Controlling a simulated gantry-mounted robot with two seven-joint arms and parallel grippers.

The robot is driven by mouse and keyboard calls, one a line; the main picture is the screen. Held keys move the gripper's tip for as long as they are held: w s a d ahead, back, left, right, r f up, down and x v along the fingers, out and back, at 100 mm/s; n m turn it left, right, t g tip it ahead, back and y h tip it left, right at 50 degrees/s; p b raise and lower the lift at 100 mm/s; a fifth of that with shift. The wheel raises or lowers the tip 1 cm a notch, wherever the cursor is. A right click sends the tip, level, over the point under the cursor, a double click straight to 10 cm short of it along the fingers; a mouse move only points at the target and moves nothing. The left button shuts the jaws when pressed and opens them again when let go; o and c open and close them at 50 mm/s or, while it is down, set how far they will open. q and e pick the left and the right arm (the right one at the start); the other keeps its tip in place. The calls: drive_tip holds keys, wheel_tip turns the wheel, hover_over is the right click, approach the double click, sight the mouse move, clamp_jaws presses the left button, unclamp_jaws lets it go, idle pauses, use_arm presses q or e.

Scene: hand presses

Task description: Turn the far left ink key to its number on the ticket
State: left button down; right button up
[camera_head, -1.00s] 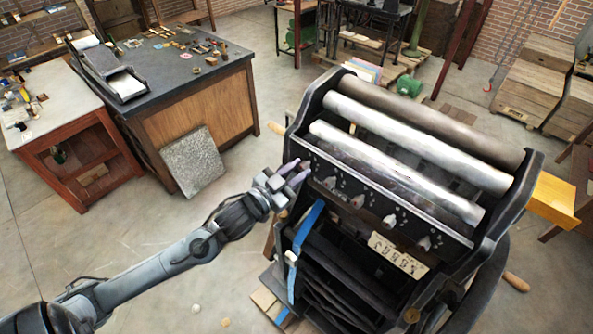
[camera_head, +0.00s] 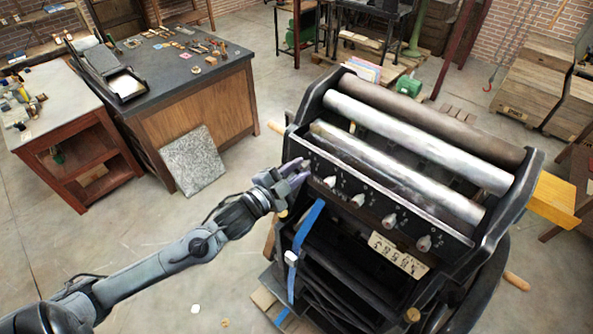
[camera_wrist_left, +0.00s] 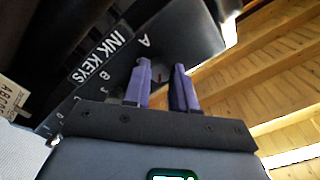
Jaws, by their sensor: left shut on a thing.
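The press's ink key panel (camera_head: 372,207) faces me below the rollers, with a row of white pointed keys such as this ink key (camera_head: 357,200). My left gripper (camera_head: 296,174) is at the left end of that row, shut on the far left ink key, which the fingers hide. In the left wrist view its purple fingers (camera_wrist_left: 161,86) reach to the dark panel beside the letter A, under the "INK KEYS" label (camera_wrist_left: 100,53). The pale ticket (camera_head: 398,251) is on the press below the keys; its characters are too small to read surely. My right gripper is not in view.
Metal rollers (camera_head: 420,144) lie above the key panel. A blue strap (camera_head: 305,232) hangs just below my left gripper. A dark-topped bench (camera_head: 190,75) and a grey stone slab (camera_head: 193,160) stand to the left, with open floor between them and the press.

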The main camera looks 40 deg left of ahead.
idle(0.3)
use_arm(q)
drive_tip(key=c, duration=0.9)
unclamp_jaws()
drive_tip(key=shift+s, duration=0.15)
drive_tip(key=shift+s, duration=0.3)
drive_tip(key=s+b, duration=0.1)
drive_tip(key=s, duration=0.9)
drive_tip(key=shift+r, duration=0.15)
drive_tip(key=shift+a, duration=0.1)
